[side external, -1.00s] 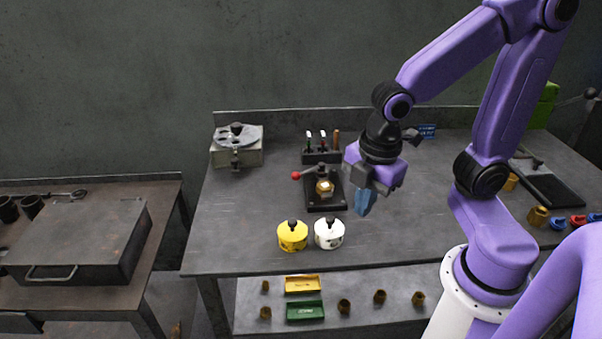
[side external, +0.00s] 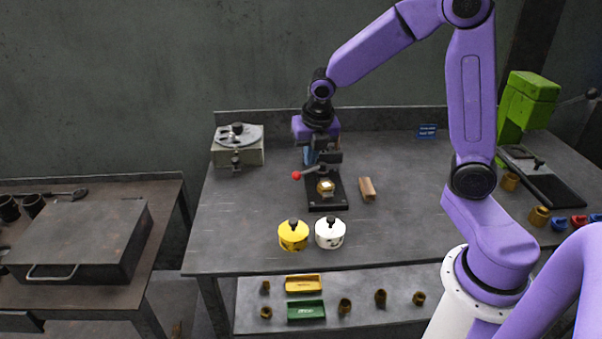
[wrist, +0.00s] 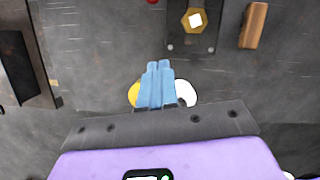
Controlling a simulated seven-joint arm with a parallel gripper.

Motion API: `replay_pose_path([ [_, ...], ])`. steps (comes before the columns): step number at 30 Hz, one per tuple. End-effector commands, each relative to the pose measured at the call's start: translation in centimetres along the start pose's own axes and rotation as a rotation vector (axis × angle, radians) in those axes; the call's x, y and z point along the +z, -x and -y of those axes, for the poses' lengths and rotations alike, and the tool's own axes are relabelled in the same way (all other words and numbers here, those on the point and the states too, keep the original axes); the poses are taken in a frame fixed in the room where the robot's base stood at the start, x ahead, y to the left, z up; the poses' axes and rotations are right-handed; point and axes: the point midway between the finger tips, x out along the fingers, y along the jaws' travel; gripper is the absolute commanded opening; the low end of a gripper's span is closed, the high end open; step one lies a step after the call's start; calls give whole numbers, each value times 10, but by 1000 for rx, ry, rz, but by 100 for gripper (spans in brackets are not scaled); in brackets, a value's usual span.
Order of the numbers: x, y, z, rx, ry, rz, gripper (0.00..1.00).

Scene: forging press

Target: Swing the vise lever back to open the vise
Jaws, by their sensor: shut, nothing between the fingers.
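The vise (side external: 327,203) is a dark plate on the bench with a brass hex piece (side external: 326,187) on it. Its lever ends in a red ball (side external: 296,175), which sticks out to the left. In the wrist view the brass piece (wrist: 195,20) is at the top, and the red ball (wrist: 152,1) is just at the top edge. My gripper (side external: 309,158) shows above and behind the vise in the side view, apart from the red ball as far as I can see. Its blue fingers (wrist: 158,75) are together and empty. Part of the lever is hard to make out.
A yellow pot (side external: 293,236) and a white pot (side external: 329,233) stand in front of the vise. A brown block (side external: 367,189) lies to its right.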

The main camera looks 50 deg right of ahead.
Motion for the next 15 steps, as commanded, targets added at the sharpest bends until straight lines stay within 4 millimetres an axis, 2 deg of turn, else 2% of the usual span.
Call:
replay_pose_path([
  [4,8,-4,2,-4,43,6,0],
  [15,8,-5,2,-5,49,7,0],
])
